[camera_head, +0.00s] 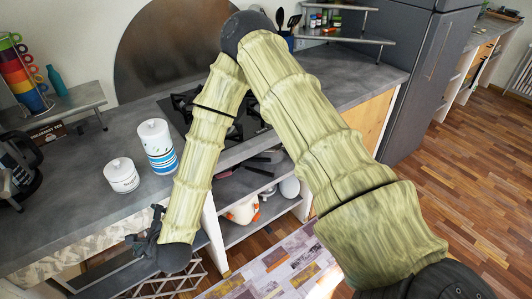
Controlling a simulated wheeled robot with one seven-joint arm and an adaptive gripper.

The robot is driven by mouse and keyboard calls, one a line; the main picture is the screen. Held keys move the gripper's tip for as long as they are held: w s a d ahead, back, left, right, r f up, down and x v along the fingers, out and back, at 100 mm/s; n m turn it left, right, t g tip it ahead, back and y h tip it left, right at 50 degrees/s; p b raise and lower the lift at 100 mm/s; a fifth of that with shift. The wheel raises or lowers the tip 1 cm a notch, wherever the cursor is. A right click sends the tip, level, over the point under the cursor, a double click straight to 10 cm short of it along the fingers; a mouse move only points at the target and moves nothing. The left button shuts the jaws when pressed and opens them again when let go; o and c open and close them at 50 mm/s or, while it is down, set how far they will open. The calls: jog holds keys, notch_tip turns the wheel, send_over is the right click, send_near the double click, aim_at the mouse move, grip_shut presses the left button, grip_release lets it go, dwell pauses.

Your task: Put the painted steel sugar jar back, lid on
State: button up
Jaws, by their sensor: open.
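Two white lidded jars stand upright on the grey counter (75,215), left of the hob. The taller jar (160,160) has blue bands and a pale lid. The shorter jar (122,180) has faint dark lettering and a pale lid with a knob. I cannot tell from here which is the sugar jar. Both lids appear seated. My gripper (146,232) is open, at the counter's front edge, nearer the camera than the jars and apart from them. It appears empty, though its fingers are small and partly hidden by my wrist.
A hob (190,108) lies behind my forearm. Stacked coloured cups (22,75) and a teal bottle (56,80) stand at the back left, with a dark coffee maker (18,165) at the left edge. Open shelves (240,230) with cookware are below. Counter left of the short jar is clear.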

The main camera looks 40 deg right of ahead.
jog(key=s+d+f+n+g, duration=0.3)
jog(key=s+d+f+n, duration=0.1)
jog(key=s+f+n, duration=0.35)
jog(key=s+d+f+n+g, duration=0.3)
jog(key=s+d+f+n, duration=0.1)
jog(key=s+f+n, duration=0.4)
jog(key=s+d+f+n+g, duration=0.2)
jog(key=s+d+n, duration=0.3)
jog(key=s, duration=0.4)
jog(key=s+d+f+n+g+h, duration=0.1)
jog(key=s+d+f+n+g, duration=0.1)
jog(key=s+d+n, duration=0.4)
jog(key=s+d+g, duration=0.1)
jog(key=s+d, duration=0.1)
jog(key=s, duration=0.1)
jog(key=shift+d+f+h, duration=0.2)
jog(key=shift+f+h, duration=0.1)
